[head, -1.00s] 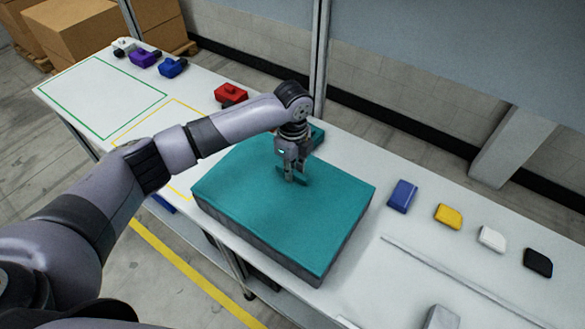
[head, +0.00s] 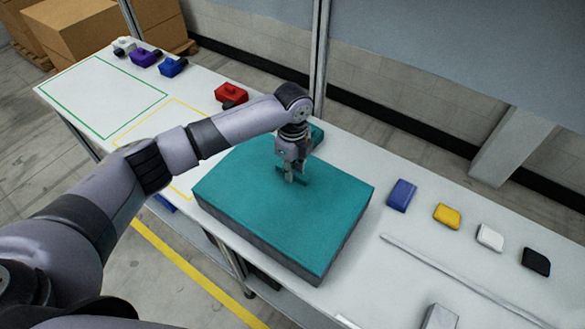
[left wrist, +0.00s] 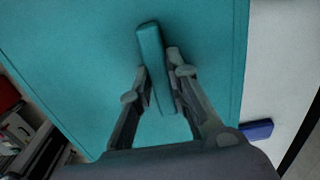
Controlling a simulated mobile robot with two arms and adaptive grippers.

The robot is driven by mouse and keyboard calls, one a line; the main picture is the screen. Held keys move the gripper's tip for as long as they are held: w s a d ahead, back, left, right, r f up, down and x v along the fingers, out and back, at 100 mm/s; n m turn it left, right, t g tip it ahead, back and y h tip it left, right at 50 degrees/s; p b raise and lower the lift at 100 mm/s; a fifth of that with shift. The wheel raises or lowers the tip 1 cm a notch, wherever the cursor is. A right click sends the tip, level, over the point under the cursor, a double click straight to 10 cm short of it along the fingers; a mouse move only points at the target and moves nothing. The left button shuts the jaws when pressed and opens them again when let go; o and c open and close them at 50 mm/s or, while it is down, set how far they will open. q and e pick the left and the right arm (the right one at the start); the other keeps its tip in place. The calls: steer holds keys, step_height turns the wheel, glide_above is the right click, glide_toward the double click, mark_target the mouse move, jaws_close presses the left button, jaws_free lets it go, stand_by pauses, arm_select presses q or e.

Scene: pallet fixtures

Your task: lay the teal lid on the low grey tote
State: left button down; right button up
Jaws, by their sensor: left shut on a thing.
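The teal lid (head: 275,215) lies over the low grey tote (head: 262,252) on the white table, covering its top; the tote's grey side shows below the lid's front edge. I cannot tell whether the lid is fully seated all round. My left gripper (head: 292,179) is above the middle of the lid, shut on its raised handle. In the left wrist view the two fingers (left wrist: 159,85) stand on either side of the teal bar handle (left wrist: 153,60), with the flat lid (left wrist: 80,50) beneath. My right gripper is not in view.
Blue (head: 401,195), yellow (head: 447,215), white (head: 490,237) and black (head: 536,261) blocks lie to the right. A thin strip (head: 450,275) runs along the table there. A red piece (head: 230,94) lies behind my arm. Green (head: 103,98) and yellow outlines mark clear areas at left.

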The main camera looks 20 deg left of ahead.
arm_select(q)
steer(key=shift+f, duration=0.55)
steer(key=c, duration=1.5)
jaws_free()
steer(key=shift+o, duration=0.3)
steer(key=shift+f, duration=0.1)
step_height(320, 180, up, 12)
